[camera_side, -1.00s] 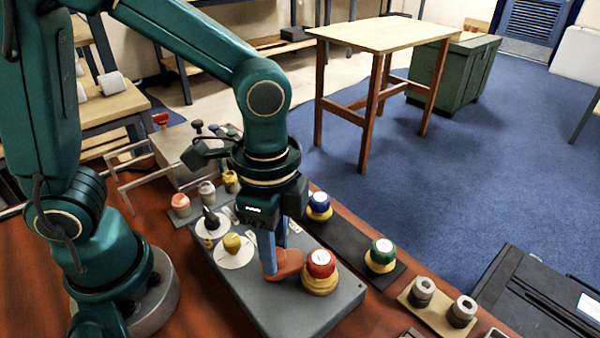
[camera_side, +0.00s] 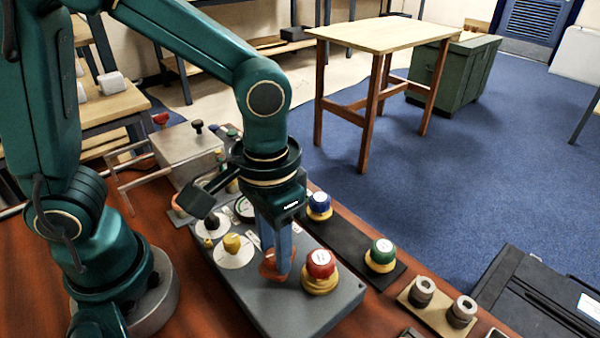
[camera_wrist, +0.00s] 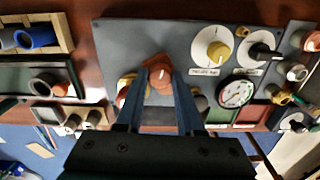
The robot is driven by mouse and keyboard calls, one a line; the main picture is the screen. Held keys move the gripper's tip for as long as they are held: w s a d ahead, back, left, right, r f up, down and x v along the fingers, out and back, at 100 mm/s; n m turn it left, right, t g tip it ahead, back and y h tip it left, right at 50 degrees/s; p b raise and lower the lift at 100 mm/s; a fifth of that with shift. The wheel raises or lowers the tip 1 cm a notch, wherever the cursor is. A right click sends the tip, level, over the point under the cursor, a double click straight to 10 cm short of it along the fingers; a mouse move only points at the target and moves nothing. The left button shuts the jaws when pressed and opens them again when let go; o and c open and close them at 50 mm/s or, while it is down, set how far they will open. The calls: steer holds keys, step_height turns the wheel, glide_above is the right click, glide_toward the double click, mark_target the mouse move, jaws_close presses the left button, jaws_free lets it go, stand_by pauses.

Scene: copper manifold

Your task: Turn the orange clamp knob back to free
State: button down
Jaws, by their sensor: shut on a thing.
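The orange clamp knob (camera_side: 268,267) sits on the grey panel (camera_side: 330,312), left of a red-capped part with a yellow base (camera_side: 321,262). In the wrist view the orange knob (camera_wrist: 160,72) has a small white mark on top and lies between my two blue fingers. My gripper (camera_side: 278,268) points down and is shut on the knob. It also shows in the wrist view (camera_wrist: 160,86) with a finger on either side. The fingers hide part of the knob in the side view.
A yellow knob (camera_side: 232,242) and a black knob (camera_side: 212,222) stand on white dials behind. A round gauge (camera_wrist: 236,92) shows in the wrist view. A blue-capped part (camera_side: 319,203) and a green-capped part (camera_side: 382,251) stand on a dark strip to the right.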

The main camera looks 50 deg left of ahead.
steer(key=shift+n, duration=1.4)
steer(key=c, duration=0.5)
jaws_free()
steer(key=shift+r, duration=2.6)
